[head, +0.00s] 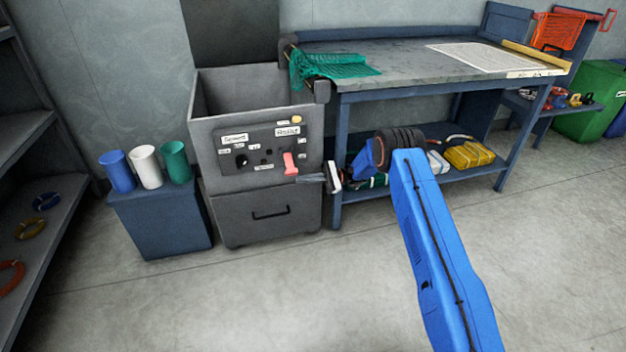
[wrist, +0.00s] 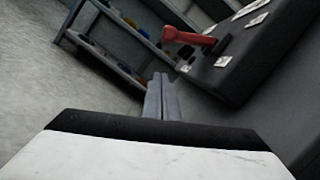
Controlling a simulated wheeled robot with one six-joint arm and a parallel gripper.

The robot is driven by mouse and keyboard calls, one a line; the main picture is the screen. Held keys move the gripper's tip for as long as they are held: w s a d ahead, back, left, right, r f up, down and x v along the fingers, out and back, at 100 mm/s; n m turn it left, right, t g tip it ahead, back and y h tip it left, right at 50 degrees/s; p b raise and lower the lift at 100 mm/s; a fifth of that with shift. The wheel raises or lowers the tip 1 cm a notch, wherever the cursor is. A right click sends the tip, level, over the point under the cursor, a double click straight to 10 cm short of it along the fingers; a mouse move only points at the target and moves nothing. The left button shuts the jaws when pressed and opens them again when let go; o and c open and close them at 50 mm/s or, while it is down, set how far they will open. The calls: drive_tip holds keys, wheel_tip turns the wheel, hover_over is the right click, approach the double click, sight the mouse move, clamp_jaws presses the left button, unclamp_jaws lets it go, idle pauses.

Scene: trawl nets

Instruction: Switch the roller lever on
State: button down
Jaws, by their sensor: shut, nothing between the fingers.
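The roller lever is the red lever (head: 290,163) on the right part of the dark control panel (head: 247,157), on the front of the grey machine (head: 215,125). Its handle sticks out from the panel and hangs slightly downward. The red lever also shows in the wrist view (wrist: 188,38), near the top, beyond my fingertips. My gripper (head: 305,178) is just right of and below the lever in the head view. In the wrist view my gripper (wrist: 160,82) has its fingers together and empty. I see a gap between the fingertips and the lever in the wrist view.
A black knob (head: 241,161) sits left on the panel. A workbench (head: 400,80) with a green net (head: 330,67) stands right of the machine. A blue cabinet (head: 160,220) with several cups stands left. The floor in front (head: 250,300) is clear.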

sight(290, 165)
drive_tip(key=shift+s+a+r, duration=0.3)
drive_tip(key=shift+s+r, duration=0.2)
drive_tip(key=shift+r, duration=0.2)
drive_tip(key=shift+s+a+r, duration=0.35)
drive_tip(key=shift+s+r, duration=0.15)
drive_tip(key=shift+r, duration=0.15)
drive_tip(key=shift+s+a+r, duration=0.3)
drive_tip(key=shift+s+r, duration=0.2)
drive_tip(key=shift+r, duration=0.2)
